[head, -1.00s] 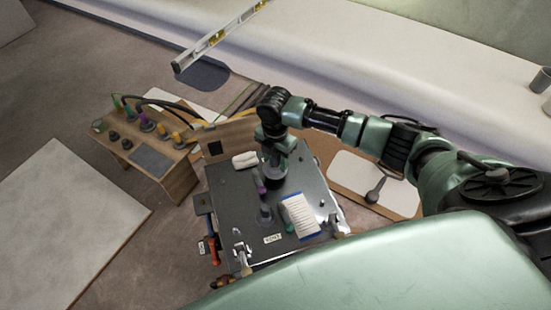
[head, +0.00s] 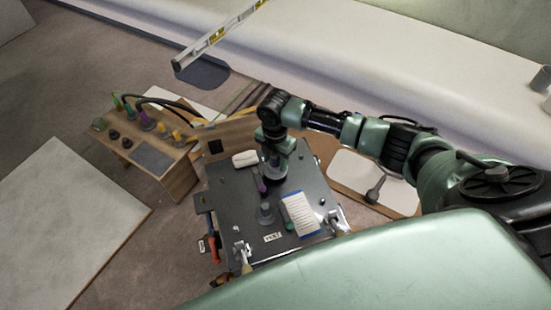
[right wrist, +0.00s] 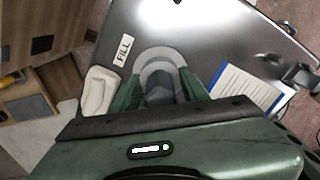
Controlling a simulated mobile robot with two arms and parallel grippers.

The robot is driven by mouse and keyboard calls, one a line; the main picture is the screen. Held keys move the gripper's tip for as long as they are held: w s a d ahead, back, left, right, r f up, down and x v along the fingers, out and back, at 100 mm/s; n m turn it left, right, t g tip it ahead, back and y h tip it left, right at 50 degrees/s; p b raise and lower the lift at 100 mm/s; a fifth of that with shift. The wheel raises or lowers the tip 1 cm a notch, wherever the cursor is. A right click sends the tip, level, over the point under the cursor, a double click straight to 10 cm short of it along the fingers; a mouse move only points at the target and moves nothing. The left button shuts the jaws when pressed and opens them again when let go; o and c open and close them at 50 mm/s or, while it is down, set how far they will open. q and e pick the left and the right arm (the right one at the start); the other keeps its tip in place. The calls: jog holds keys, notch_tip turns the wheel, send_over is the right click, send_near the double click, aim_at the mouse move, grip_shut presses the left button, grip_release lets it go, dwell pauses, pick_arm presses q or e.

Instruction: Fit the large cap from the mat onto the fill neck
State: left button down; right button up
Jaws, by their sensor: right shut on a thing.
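My right gripper (head: 274,166) is over the far part of the dark metal panel (head: 235,200), pointing down. In the right wrist view its green fingers (right wrist: 160,92) are shut on a dark grey rounded thing (right wrist: 158,88), which looks like the large cap. Behind it shows a lighter grey ring (right wrist: 162,57), the fill neck's flange, next to a FILL label (right wrist: 123,49). The cap is in line with the neck; whether it touches or is seated cannot be told. The grey mat (head: 152,158) on the wooden bench looks empty. My left gripper is out of view.
A white folded cloth (head: 245,159) and a blue-edged paper pad (head: 300,213) lie on the panel. A purple-topped piece (head: 262,187) and a grey vent fitting (head: 265,214) stand close in front of the gripper. Several coloured fittings stand on the bench (head: 178,172).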

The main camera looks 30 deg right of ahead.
jog(key=shift+f, duration=0.25)
dwell(0.4)
jog(key=shift+f, duration=0.5)
jog(key=o, duration=2.1)
jog(key=shift+r, duration=0.1)
notch_tip(320, 180, up, 8)
jog(key=p, duration=0.8)
jog(key=shift+r, duration=0.2)
